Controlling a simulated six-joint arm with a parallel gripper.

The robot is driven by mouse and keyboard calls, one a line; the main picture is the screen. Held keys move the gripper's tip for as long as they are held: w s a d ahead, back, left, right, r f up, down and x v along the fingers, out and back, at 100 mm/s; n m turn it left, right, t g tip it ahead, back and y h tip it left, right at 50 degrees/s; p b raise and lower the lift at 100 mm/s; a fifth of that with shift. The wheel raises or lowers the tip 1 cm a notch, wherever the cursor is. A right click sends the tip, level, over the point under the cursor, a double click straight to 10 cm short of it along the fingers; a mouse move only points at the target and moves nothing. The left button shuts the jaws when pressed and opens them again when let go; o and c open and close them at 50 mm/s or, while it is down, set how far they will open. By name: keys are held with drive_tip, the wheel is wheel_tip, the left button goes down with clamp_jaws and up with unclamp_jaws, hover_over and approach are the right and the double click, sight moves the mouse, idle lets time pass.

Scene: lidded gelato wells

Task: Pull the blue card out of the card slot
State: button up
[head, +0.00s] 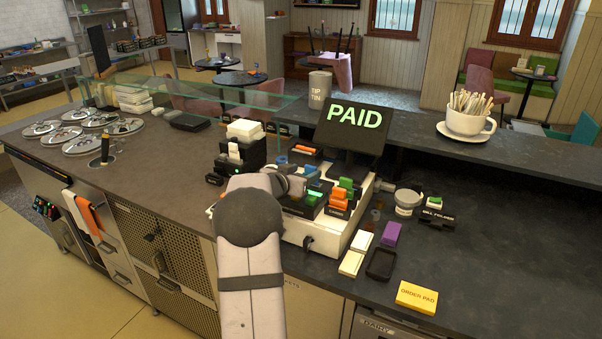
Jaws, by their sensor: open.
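The till (324,238) stands on the dark counter right of my arm, with a black display reading PAID (355,116) above it. A small blue patch (311,169) shows among the parts on the till, just beyond my gripper; I cannot tell whether it is the blue card. The card slot cannot be made out. My gripper (291,186) is over the left part of the till, partly hidden by my own arm. Its jaws are open, and the fingertips are too small to see clearly. I see nothing held.
Orange and green blocks (339,199) stand on the till's right side. A purple block (391,233), a black tray (381,264) and a yellow order pad (416,297) lie to the right. Round metal lids (83,133) are at left.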

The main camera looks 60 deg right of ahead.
sight(311, 166)
drive_tip(key=shift+p+x, duration=0.9)
drive_tip(key=shift+x, duration=1.8)
drive_tip(key=c, duration=1.2)
drive_tip(key=shift+r+p, duration=0.75)
drive_tip(key=shift+p, duration=0.25)
drive_tip(key=shift+r+p, duration=2.25)
drive_tip(key=shift+p, duration=0.35)
